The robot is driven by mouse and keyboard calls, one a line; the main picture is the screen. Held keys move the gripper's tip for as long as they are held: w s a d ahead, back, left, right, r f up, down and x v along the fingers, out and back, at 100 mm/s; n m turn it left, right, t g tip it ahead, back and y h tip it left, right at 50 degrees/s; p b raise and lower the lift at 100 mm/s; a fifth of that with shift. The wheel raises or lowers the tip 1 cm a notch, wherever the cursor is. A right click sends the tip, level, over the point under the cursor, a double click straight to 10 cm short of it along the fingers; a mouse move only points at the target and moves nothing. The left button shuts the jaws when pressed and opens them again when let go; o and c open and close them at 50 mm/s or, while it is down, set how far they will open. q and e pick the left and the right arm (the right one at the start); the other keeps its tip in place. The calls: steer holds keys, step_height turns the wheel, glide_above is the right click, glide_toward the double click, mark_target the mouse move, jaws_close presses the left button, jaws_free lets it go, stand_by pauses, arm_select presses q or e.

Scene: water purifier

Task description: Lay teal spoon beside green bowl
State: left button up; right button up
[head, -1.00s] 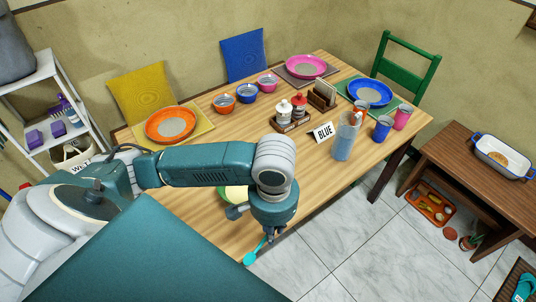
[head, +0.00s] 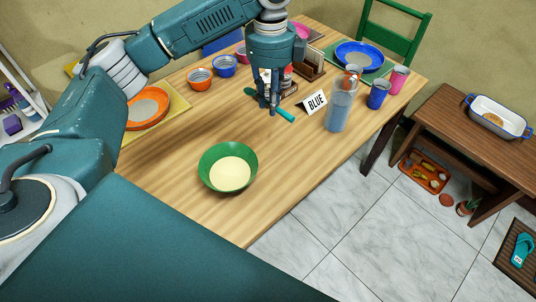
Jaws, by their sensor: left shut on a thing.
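The green bowl (head: 212,181) with a cream inside stands on the wooden table near its front edge. My left gripper (head: 271,109) is shut on the teal spoon (head: 286,115), behind and to the right of the bowl. The spoon's two ends stick out on either side of the fingers; its middle is hidden by them. I cannot tell whether the spoon touches the table. My right gripper is not in view.
A condiment caddy (head: 290,94) is behind the gripper, partly hidden. An orange bowl (head: 199,80) stands farther back. Bare table (head: 270,150) surrounds the green bowl.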

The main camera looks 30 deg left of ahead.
arm_select(q)
steer(key=shift+f, duration=0.3)
glide_toward(270, 156)
steer(key=shift+p, duration=0.3)
step_height(270, 156, down, 6)
steer(key=shift+f, duration=0.15)
steer(key=shift+w+f, duration=0.1)
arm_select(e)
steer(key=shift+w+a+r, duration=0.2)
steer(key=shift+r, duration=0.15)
arm_select(q)
steer(key=o, duration=0.8)
steer(key=shift+f, duration=0.1)
steer(key=shift+o, duration=0.2)
step_height(270, 156, up, 12)
steer(key=shift+b, duration=0.3)
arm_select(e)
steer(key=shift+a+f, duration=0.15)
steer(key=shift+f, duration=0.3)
